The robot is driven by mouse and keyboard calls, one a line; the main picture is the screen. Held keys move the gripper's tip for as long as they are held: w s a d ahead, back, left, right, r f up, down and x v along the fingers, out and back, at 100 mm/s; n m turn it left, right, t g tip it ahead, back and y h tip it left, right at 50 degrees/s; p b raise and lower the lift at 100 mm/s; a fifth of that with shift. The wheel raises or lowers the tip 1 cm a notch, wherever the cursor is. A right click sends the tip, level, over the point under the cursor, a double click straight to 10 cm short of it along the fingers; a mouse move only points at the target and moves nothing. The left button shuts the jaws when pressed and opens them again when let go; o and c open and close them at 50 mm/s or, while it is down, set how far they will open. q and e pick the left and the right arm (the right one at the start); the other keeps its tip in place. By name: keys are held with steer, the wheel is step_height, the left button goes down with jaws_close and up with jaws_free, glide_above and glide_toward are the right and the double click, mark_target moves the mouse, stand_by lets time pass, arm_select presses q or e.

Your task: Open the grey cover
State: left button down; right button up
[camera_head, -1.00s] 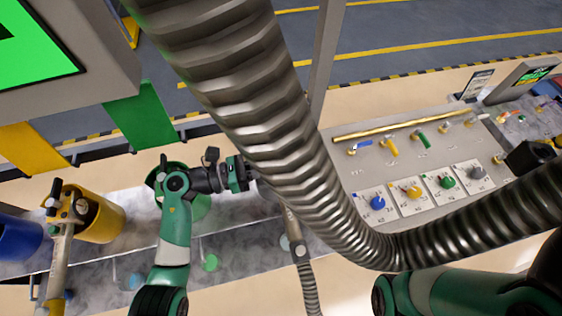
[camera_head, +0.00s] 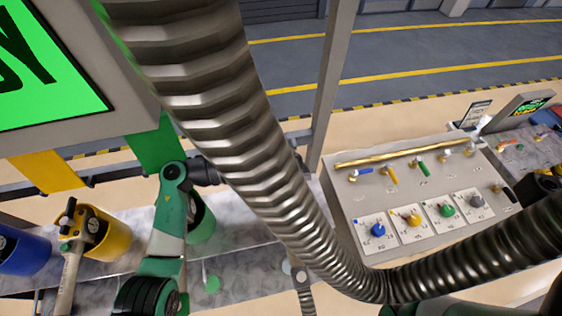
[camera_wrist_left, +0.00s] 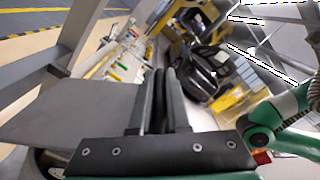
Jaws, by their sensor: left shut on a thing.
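The grey cover (camera_wrist_left: 75,115) shows as a flat grey panel at the left of the left wrist view, reaching up to my gripper's fingers. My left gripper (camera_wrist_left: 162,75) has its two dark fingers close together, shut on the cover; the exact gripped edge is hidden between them. In the head view my left arm reaches up past the green container, and its gripper is hidden behind the thick ribbed hose. The grey cover cannot be made out there. My right gripper is not in view; part of my right arm shows at the lower right.
A ribbed hose (camera_head: 235,130) crosses the head view. A yellow flap (camera_head: 48,172) and green flap (camera_head: 155,145) stand below the screen (camera_head: 50,70). Blue (camera_head: 25,250), yellow (camera_head: 108,238) and green (camera_head: 202,222) containers line the left. A control panel (camera_head: 345,205) with knobs is at right.

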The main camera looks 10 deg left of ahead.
arm_select(q)
steer(key=shift+r, duration=0.1)
steer(key=c, duration=0.9)
jaws_free()
steer(key=b+v, duration=0.1)
steer(key=v, duration=1)
steer(key=shift+a, duration=0.35)
